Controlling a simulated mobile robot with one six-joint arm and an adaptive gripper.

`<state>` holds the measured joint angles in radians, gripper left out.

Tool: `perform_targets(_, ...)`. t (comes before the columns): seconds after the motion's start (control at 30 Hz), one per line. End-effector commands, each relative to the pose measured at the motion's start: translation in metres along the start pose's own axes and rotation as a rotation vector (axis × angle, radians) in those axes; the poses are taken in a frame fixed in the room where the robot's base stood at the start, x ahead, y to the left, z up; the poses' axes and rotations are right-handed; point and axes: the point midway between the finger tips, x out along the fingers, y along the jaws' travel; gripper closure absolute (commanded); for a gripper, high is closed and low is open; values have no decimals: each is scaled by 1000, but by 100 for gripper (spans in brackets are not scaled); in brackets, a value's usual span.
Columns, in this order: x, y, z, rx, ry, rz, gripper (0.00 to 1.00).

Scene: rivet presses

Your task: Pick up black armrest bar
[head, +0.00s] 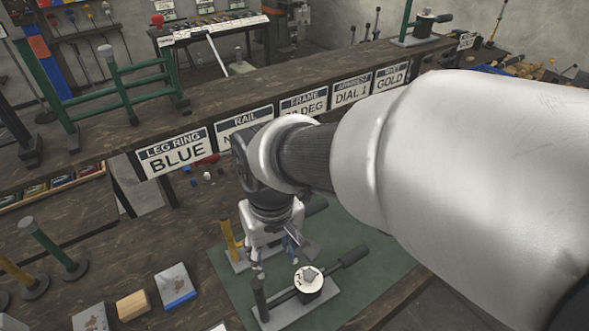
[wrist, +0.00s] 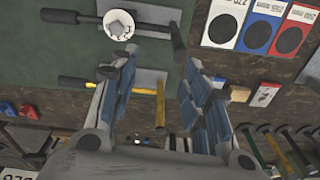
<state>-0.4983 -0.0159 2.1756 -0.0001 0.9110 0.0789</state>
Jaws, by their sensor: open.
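My gripper (head: 275,262) is open and points down over the green mat; in the wrist view its two blue-padded fingers (wrist: 158,75) are spread with nothing held between them. A short black upright bar (head: 258,298) stands on the grey plate of the near press and also shows in the wrist view (wrist: 178,36). I cannot tell for sure that it is the armrest bar. A taller black post (head: 14,120) stands on the shelf at the far left. A yellow bar (wrist: 160,103) at the second press lies between the fingers in the picture.
The near press has a white dial (head: 309,280) and a black handle (head: 350,257). Yellow and green posts (head: 50,246) stand at left, beside a blue-edged block (head: 175,286). The signed shelf (head: 230,98) runs behind. My arm covers the right side of the head view.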

Motion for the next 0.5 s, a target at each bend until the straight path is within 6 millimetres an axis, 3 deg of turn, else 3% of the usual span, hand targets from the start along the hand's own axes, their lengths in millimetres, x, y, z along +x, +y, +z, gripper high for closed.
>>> perform_targets(0.1,7,-26,-12,-60,-50,1,57)
perform_targets(0.2,14,-36,-16,-80,-67,2,57)
perform_targets(0.37,38,-39,-16,-87,-76,3,57)
perform_targets(0.5,70,-38,-13,-86,-76,3,57)
